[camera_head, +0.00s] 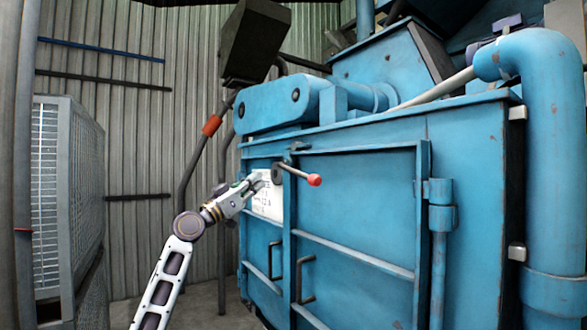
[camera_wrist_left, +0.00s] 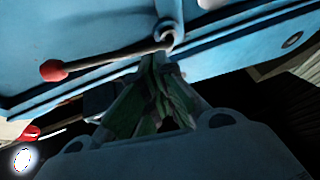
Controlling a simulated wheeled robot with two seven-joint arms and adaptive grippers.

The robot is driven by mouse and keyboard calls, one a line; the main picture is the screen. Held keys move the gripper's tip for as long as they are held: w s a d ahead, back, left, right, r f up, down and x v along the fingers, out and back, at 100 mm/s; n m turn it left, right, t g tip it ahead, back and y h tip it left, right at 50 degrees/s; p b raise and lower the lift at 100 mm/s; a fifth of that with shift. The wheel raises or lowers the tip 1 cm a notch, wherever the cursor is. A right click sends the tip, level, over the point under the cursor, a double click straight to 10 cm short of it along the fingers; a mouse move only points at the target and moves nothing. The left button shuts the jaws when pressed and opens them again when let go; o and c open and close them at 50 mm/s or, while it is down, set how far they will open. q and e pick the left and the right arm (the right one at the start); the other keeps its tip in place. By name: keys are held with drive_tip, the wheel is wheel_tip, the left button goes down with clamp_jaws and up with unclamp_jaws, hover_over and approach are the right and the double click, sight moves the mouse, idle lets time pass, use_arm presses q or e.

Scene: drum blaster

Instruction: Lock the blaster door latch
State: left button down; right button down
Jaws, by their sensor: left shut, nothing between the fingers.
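The blue blaster (camera_head: 360,190) stands at the right of the head view, with a panelled door (camera_head: 355,215) on its front. The latch (camera_head: 297,175) is a dark lever with a red knob, sticking out to the right from a pivot near the door's upper left edge. In the left wrist view the latch lever (camera_wrist_left: 110,58) runs from a curled pivot to the red knob at left. My left gripper (camera_head: 262,180) is shut and empty, just left of the pivot. In the left wrist view its fingertips (camera_wrist_left: 155,62) are close below the pivot; contact cannot be told.
Two dark door handles (camera_head: 305,280) sit low on the blaster front. A vertical blue hinge post (camera_head: 440,215) stands at the door's right. A grey mesh cabinet (camera_head: 75,190) is at far left. Dark pipes (camera_head: 190,165) rise behind my left arm.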

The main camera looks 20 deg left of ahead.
sight(298, 172)
use_arm(q)
drive_tip(key=s+d+r+m+g+h, duration=0.3)
drive_tip(key=s+d+m+g+h, duration=0.1)
drive_tip(key=s+d+m+h, duration=0.2)
drive_tip(key=shift+s+r+m, duration=0.25)
drive_tip(key=shift+s+m, duration=0.25)
drive_tip(key=shift+s, duration=0.25)
drive_tip(key=shift+d, duration=0.1)
drive_tip(key=shift+r, duration=0.1)
